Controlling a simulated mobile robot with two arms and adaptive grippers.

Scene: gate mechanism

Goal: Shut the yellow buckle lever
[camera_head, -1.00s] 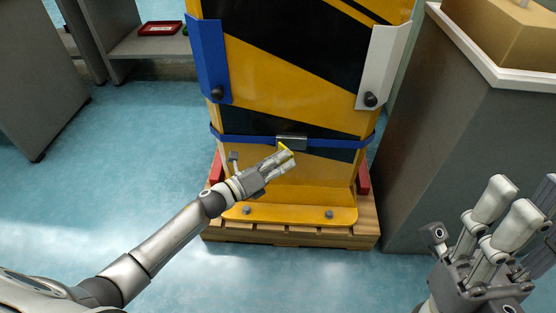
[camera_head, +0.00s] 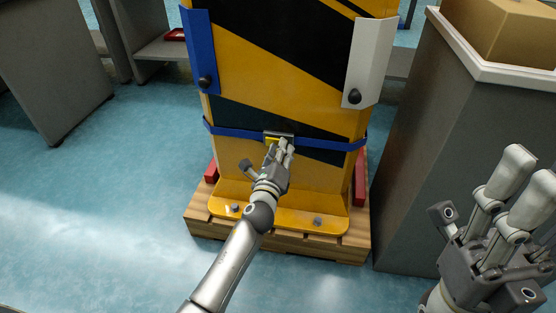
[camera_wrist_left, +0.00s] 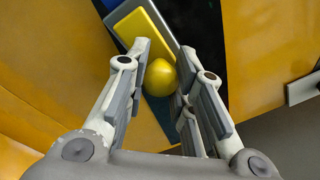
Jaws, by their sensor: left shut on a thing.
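The yellow buckle lever (camera_wrist_left: 159,78) shows its round knob between my left fingertips in the left wrist view. A flat yellow part (camera_wrist_left: 143,27) lies against the grey buckle (camera_wrist_left: 122,13) just beyond. In the head view the buckle (camera_head: 287,135) sits on the blue strap across the yellow and black panel, with a bit of yellow showing beside my fingers. My left gripper (camera_head: 284,146) reaches up to it from below and is shut on the lever. Its fingers partly hide the lever and buckle. My right gripper (camera_head: 508,185) is open and empty at the lower right.
The blue strap (camera_head: 230,133) wraps the panel (camera_head: 270,75), which stands on a wooden pallet (camera_head: 345,245). Blue and white corner guards flank it above. A grey cabinet (camera_head: 440,150) with a box on top stands close on the right. Blue floor is clear at left.

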